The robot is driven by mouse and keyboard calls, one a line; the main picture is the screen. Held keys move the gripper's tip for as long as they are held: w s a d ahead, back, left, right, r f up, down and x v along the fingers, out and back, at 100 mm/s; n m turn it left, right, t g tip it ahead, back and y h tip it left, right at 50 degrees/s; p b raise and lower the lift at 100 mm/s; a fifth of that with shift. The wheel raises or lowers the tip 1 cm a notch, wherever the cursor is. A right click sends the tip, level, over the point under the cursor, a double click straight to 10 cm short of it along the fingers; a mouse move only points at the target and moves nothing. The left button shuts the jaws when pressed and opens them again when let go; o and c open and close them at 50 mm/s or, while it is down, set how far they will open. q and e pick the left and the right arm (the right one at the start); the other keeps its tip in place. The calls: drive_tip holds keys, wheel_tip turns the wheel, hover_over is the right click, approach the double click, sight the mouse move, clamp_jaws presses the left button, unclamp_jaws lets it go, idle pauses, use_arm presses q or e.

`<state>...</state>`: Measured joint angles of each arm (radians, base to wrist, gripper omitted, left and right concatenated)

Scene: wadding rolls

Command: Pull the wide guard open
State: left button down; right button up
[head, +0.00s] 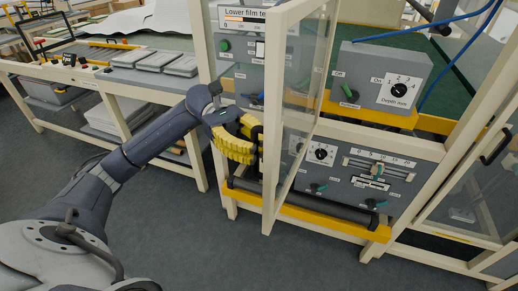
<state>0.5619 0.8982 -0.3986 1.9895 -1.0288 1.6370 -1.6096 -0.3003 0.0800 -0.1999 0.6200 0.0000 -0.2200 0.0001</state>
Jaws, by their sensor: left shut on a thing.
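The wide guard (272,120) is a clear panel in a pale wooden frame, at the middle of the head view. It stands swung out at an angle from the front of the machine, so the control panel behind it shows. My left gripper (252,138), with yellow fingers, is at the near upright of this frame. It is shut on the guard's dark handle, which the fingers mostly hide. My right gripper is not in view.
A lower control panel (425,178) with dials and switches sits behind the guard, above a yellow rail (335,226) and dark roller. A grey depth control box (360,65) stands above. Another framed panel with a black handle (495,148) is at right. Grey floor (220,250) in front is clear.

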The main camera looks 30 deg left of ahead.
use_arm(q)
drive_tip(key=shift+w, duration=0.1)
drive_tip(key=c, duration=1.4)
unclamp_jaws()
drive_tip(key=v, duration=1.2)
